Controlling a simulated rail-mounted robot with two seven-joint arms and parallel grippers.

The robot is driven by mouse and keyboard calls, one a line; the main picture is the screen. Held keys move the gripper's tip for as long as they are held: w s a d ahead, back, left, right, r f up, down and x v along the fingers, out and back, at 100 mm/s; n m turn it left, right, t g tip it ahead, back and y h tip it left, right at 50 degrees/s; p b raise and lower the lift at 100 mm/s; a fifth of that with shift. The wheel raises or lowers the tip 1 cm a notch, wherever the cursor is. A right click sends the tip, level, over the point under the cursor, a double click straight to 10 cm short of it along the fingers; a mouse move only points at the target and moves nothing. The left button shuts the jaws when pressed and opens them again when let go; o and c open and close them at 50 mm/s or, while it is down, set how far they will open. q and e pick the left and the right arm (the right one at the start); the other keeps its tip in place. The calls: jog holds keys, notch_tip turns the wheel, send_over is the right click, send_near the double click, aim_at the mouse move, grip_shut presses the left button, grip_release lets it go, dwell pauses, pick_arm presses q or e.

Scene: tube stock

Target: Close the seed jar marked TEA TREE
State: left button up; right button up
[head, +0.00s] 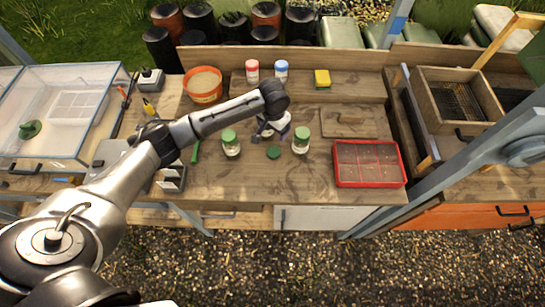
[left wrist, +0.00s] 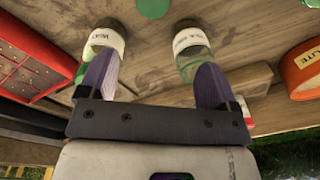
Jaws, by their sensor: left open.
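A loose green lid (head: 273,152) lies flat on the bench, and it also shows in the left wrist view (left wrist: 153,8). A green-topped jar (head: 231,142) stands to its left and another green-topped jar (head: 301,140) to its right. In the left wrist view, two white-labelled jars (left wrist: 105,38) (left wrist: 188,38) stand upright beyond my fingers. Their labels are too small or cut off to read surely, so I cannot tell which is TEA TREE. My left gripper (head: 271,130) is open above the bench, between the two jars and behind the lid. Its fingers (left wrist: 153,85) show nothing gripped.
A red seed tray (head: 368,184) lies at the right, with a wooden board (head: 349,122) behind it. A red-lidded jar (head: 252,71), a blue-lidded jar (head: 281,71) and a yellow sponge (head: 322,79) stand at the back. An orange tub (head: 203,97) stands back left. The front middle bench is clear.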

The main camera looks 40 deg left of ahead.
pick_arm(q)
jog(key=n, duration=0.3)
jog(key=shift+s+d+g+h, duration=0.25)
jog(key=shift+d+g+h, duration=0.05)
pick_arm(e)
jog(key=shift+w+a, duration=0.15)
jog(key=shift+a, duration=0.15)
pick_arm(q)
send_over(273, 152)
notch_tip(273, 152, down, 7)
jog(key=shift+r+b, duration=0.1)
jog(key=shift+b, duration=0.3)
jog(key=shift+w+f, duration=0.1)
jog(key=shift+f, duration=0.7)
pick_arm(e)
jog(key=shift+d+f, duration=0.1)
jog(key=shift+f, duration=0.35)
